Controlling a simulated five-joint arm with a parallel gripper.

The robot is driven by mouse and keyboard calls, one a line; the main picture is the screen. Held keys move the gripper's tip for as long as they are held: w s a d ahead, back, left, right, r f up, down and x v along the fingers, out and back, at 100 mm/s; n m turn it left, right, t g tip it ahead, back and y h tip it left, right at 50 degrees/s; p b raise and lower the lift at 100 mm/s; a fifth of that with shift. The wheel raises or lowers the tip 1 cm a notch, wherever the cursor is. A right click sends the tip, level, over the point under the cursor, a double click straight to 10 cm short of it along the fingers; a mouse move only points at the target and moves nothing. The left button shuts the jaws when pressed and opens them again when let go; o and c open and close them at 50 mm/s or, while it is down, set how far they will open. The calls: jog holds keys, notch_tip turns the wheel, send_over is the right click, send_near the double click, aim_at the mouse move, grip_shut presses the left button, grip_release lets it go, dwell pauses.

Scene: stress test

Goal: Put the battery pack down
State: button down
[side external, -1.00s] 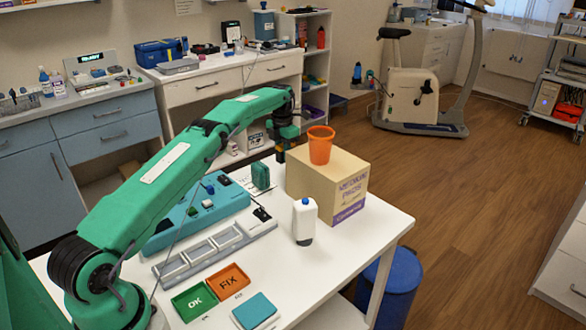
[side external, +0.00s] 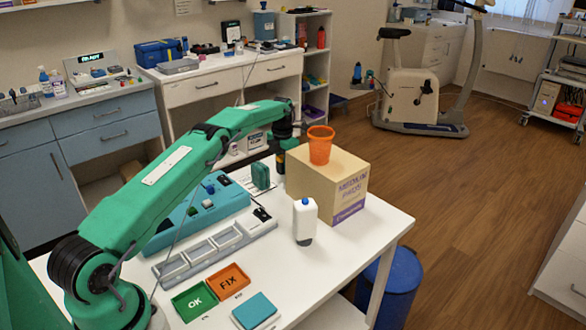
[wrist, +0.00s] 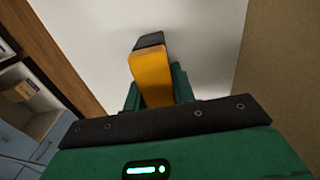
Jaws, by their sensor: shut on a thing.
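The battery pack (wrist: 153,76), yellow-orange with a dark end, is between the green fingers of my gripper (wrist: 157,92) in the wrist view. My gripper is shut on it. In the side view my gripper (side external: 281,160) points down over the far edge of the white table (side external: 330,247), just left of the cardboard box (side external: 325,190). The pack is small and mostly hidden there. I cannot tell whether its lower end touches the table top.
The box stands close on the right, with an orange cup (side external: 320,147) on top. A green block (side external: 261,176), a teal case (side external: 200,205), a grey tray (side external: 215,248) and a white bottle (side external: 304,220) stand nearby. The front right table corner is clear.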

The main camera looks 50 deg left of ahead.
jog(key=c, duration=1.2)
grip_release()
jog(key=shift+f, duration=0.1)
jog(key=shift+o, duration=0.2)
jog(key=shift+r, duration=3.9)
jog(key=shift+r, duration=0.1)
